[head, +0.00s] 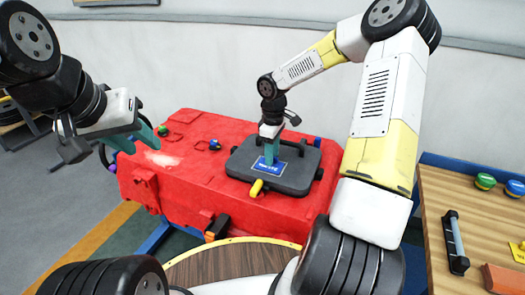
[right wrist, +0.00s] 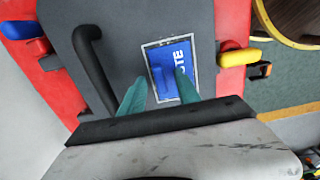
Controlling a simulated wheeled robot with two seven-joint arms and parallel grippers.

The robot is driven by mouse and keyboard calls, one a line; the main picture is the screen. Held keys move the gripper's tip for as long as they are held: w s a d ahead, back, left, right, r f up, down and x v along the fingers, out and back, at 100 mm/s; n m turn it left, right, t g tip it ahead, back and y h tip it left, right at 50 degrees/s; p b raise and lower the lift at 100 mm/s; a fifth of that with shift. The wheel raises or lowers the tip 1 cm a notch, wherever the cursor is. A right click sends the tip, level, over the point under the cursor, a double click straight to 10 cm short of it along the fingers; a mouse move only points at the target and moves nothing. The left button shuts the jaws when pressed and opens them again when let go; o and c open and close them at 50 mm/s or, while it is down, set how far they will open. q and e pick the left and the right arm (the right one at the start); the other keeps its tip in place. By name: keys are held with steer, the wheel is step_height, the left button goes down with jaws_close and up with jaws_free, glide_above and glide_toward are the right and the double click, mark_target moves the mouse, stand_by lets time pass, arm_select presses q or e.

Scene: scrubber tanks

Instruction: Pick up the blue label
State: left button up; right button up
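The blue label (head: 268,166) is a small blue rectangle with white lettering and a pale border. It lies flat on the dark grey lid (head: 240,165) of the red tank (head: 190,185). In the right wrist view the label (right wrist: 168,62) shows under my right gripper (right wrist: 161,76), with the fingertips over its lower part. The teal fingers are apart with nothing gripped; I cannot tell whether they touch the label. In the head view my right gripper (head: 270,158) points down at the label.
A black handle (right wrist: 90,70) stands on the lid beside the label. Yellow (head: 256,188), blue and red fittings sit around the lid. A wooden table (head: 435,190) at the right holds green and blue knobs and a black-ended bar (head: 456,240). A round brown surface (head: 225,262) is in front.

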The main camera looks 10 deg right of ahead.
jaws_close()
stand_by(1.2)
